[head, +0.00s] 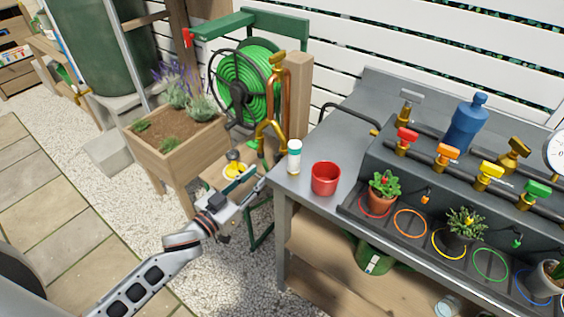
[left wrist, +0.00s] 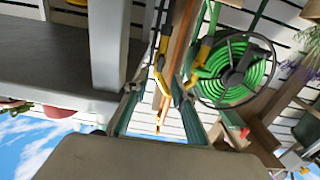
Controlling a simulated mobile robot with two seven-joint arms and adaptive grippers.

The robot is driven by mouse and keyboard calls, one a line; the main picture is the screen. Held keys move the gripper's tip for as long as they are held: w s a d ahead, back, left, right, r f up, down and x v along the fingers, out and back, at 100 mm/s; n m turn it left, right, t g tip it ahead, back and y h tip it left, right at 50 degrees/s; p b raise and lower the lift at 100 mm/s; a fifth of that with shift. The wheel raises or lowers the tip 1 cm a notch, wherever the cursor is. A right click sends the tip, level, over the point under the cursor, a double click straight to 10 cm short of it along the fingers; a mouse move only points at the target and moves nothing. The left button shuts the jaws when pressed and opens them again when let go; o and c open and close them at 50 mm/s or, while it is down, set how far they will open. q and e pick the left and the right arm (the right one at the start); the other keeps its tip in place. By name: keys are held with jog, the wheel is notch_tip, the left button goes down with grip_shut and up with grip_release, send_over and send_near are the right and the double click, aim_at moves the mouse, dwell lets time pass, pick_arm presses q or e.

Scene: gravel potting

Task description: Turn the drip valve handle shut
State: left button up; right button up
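Several valves with coloured handles stand along a dark pipe on the bench: red (head: 406,135), orange (head: 446,152), yellow (head: 489,171) and green (head: 537,189). Another brass tap with a copper pipe (head: 286,100) stands on a wooden post by the hose reel; I cannot tell which is the drip valve. My left gripper (head: 250,183) is low in front of that post, left of the bench. In the left wrist view its fingers (left wrist: 160,112) are apart, with nothing held between them; brass-coloured parts (left wrist: 163,60) show beyond them. My right gripper is not in view.
A grey bench (head: 300,188) carries a white bottle (head: 294,158), a red cup (head: 326,178), a blue bottle (head: 466,124) and potted plants (head: 384,190). A green hose reel (head: 245,82) and a wooden planter (head: 178,150) stand near my left arm. Gravel lies below.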

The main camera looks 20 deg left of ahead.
aim_at(275, 159)
pick_arm(q)
jog(key=x, duration=0.7)
jog(key=shift+w+b, duration=0.1)
jog(key=shift+b, duration=0.2)
grip_shut()
